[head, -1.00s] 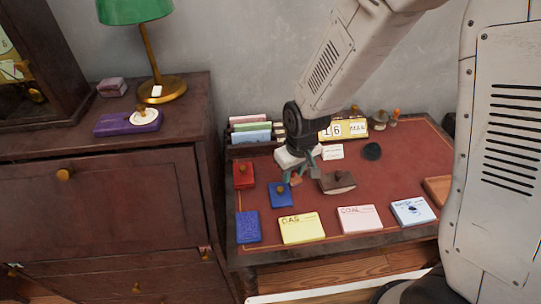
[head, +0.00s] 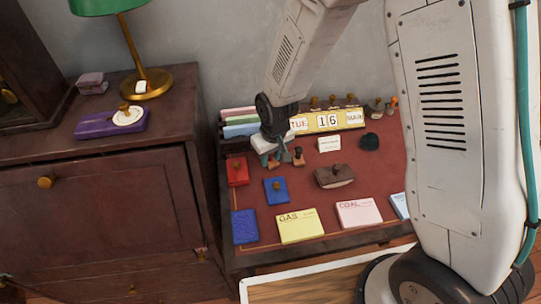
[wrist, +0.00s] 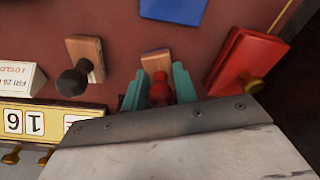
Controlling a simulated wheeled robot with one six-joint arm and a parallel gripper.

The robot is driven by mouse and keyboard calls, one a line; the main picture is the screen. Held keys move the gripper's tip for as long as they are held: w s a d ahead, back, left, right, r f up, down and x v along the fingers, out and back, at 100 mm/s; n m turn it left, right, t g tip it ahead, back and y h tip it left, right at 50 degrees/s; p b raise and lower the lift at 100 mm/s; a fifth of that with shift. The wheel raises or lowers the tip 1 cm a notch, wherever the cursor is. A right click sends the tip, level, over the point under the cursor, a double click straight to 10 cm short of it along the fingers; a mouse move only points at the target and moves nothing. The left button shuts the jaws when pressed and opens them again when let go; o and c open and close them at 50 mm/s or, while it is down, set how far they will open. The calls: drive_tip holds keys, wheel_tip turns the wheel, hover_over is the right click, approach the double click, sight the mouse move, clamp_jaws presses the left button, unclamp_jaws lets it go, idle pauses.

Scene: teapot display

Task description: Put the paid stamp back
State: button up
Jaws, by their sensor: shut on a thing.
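My gripper (wrist: 160,90) has teal fingers shut on the red handle of a stamp (wrist: 156,62) with a wooden base. I cannot read which stamp it is, nor tell whether its base touches the desk. In the head view my gripper (head: 272,160) is at the back left of the red desk top, in front of the card rack. A second stamp (wrist: 83,62) with a black handle and wooden base stands just beside the held one; it also shows in the head view (head: 298,158).
A red box with a brass knob (head: 237,171) and a blue one (head: 276,190) are near my gripper. The calendar (head: 330,120) stands behind. A brown blotter (head: 334,176) and yellow gas card (head: 300,225) lie forward. Bare red desk shows between them.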

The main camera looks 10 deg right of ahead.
sight(274, 164)
drive_tip(key=shift+f, duration=0.1)
drive_tip(key=o, duration=0.8)
wheel_tip(274, 164, up, 12)
drive_tip(key=s, duration=0.1)
drive_tip(key=shift+s+d, duration=0.25)
drive_tip(key=shift+d, duration=0.1)
drive_tip(key=s+d+r+m, duration=0.2)
drive_tip(key=s+d+r, duration=0.85)
drive_tip(key=r, duration=0.35)
drive_tip(key=s+d+r+m, duration=0.1)
drive_tip(key=s+d+r, duration=0.1)
drive_tip(key=s, duration=0.4)
drive_tip(key=s+d+r+m, duration=0.1)
drive_tip(key=s+d+r, duration=0.1)
drive_tip(key=s, duration=0.5)
drive_tip(key=shift+s+d+m+h, duration=0.25)
drive_tip(key=shift+d+m+h, duration=0.05)
drive_tip(key=shift+d, duration=0.45)
